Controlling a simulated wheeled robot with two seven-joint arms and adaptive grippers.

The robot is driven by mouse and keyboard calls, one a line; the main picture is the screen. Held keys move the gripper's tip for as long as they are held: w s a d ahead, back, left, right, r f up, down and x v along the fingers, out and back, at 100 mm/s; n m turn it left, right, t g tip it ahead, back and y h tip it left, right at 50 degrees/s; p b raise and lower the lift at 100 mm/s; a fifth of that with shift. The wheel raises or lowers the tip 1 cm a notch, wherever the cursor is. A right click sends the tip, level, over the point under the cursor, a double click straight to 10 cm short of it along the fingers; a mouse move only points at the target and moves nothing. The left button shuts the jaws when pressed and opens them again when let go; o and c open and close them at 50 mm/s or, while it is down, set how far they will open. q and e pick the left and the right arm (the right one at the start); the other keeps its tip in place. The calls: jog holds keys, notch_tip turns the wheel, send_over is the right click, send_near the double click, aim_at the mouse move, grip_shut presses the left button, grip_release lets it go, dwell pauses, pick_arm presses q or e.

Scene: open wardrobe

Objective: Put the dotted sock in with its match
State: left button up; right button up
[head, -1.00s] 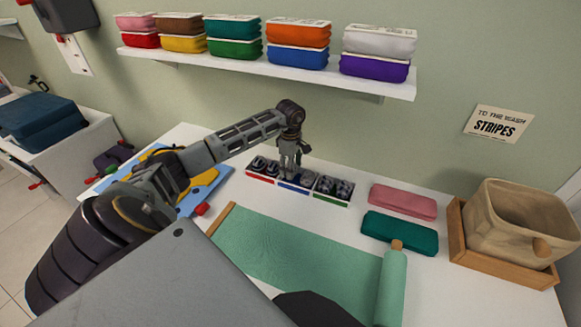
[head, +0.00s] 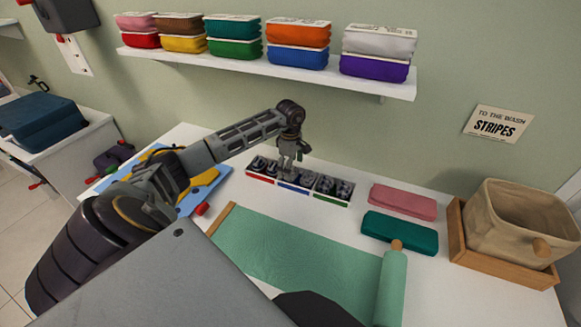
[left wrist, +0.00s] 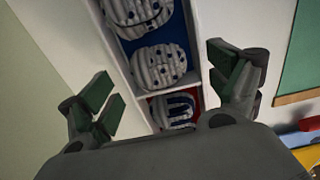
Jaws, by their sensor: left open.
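A white sorting tray (head: 322,197) with red, blue and green labelled compartments holds rolled socks near the wall. In the left wrist view, two pale ribbed socks with dark dots, an upper one (left wrist: 137,17) and a lower one (left wrist: 160,66), lie in the blue compartment. The upper one also has a dark curved line. A sock with blue curved stripes (left wrist: 176,108) lies in the red compartment. My left gripper (head: 287,174) is over the tray's middle; in the left wrist view (left wrist: 166,84) its fingers are open around empty space above the socks. My right gripper is not in view.
A green mat (head: 300,250) lies in front of the tray. Pink (head: 402,201) and teal (head: 400,232) folded cloths lie to the right, beside a beige basket (head: 515,225) in a wooden tray. A shelf (head: 270,68) with coloured bundles hangs above.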

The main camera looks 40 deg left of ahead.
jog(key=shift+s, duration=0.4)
pick_arm(q)
jog(key=shift+r, duration=0.15)
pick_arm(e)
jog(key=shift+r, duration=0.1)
